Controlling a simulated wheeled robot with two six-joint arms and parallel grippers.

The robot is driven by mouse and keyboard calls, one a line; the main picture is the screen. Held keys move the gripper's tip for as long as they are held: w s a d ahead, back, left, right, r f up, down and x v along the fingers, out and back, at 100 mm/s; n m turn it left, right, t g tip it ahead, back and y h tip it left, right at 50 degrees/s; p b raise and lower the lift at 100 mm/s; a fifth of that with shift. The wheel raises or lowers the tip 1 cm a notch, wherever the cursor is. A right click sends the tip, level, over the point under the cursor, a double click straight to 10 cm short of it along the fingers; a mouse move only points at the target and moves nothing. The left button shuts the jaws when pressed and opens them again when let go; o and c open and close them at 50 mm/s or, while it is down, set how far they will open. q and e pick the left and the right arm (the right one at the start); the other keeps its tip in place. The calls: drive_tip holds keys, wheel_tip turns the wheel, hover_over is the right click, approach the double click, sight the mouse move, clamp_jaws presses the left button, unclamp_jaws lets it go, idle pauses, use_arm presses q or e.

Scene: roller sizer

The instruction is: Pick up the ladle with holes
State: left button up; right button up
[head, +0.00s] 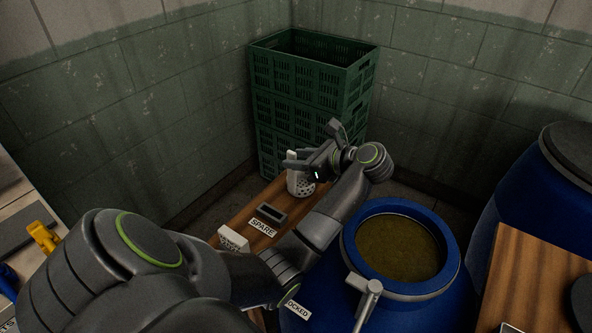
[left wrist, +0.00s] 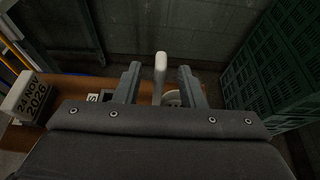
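The white ladle with holes (head: 303,186) stands at the far end of a narrow wooden shelf, its perforated bowl low and its handle upward. In the left wrist view its pale handle (left wrist: 160,75) rises between my two fingers, with gaps on both sides. Part of the bowl (left wrist: 173,98) shows behind the right finger. My left gripper (head: 300,162) is open at the ladle's handle; it also shows in the left wrist view (left wrist: 159,80). The head view partly hides the handle behind the gripper. My right gripper is not in view.
The wooden shelf (head: 245,220) carries a dark slotted block (head: 271,212), a "SPARE" label (head: 263,228) and a white date block (left wrist: 25,97). Green crates (head: 310,85) are stacked behind the ladle. An open blue barrel (head: 352,240) stands to the right of the shelf.

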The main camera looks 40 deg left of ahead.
use_arm(q)
drive_tip(key=x, duration=0.2)
drive_tip(key=shift+a, duration=0.3)
drive_tip(key=shift+d, duration=0.1)
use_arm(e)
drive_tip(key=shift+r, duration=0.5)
use_arm(q)
clamp_jaws()
